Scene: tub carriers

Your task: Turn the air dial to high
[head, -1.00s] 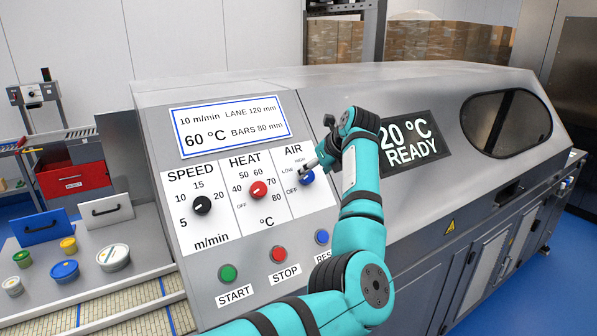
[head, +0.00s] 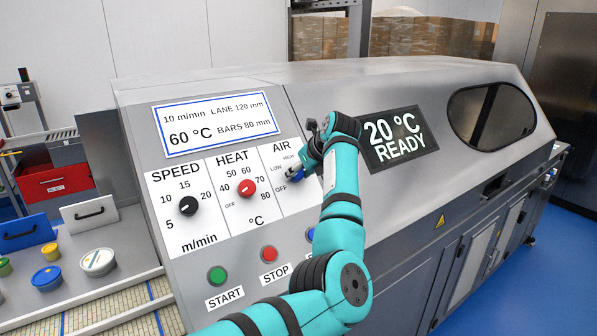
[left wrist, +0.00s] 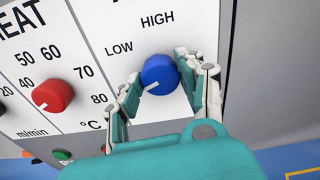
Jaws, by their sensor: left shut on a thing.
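The blue air dial (head: 297,174) sits on the machine's sloped panel, under the AIR heading, with OFF, LOW and HIGH marks. It also shows in the left wrist view (left wrist: 160,72), where its white pointer line points down and left, away from LOW and HIGH. The OFF mark is hidden there. My left gripper (head: 304,169) is at the dial. In the left wrist view its fingers (left wrist: 157,74) stand on either side of the dial, shut on it. My right gripper is in neither view.
The red heat dial (head: 247,188) and black speed dial (head: 188,206) are to the left. Below are the green start (head: 217,276) and red stop (head: 269,254) buttons. The ready display (head: 397,140) is right of my wrist. Tubs (head: 97,262) stand at far left.

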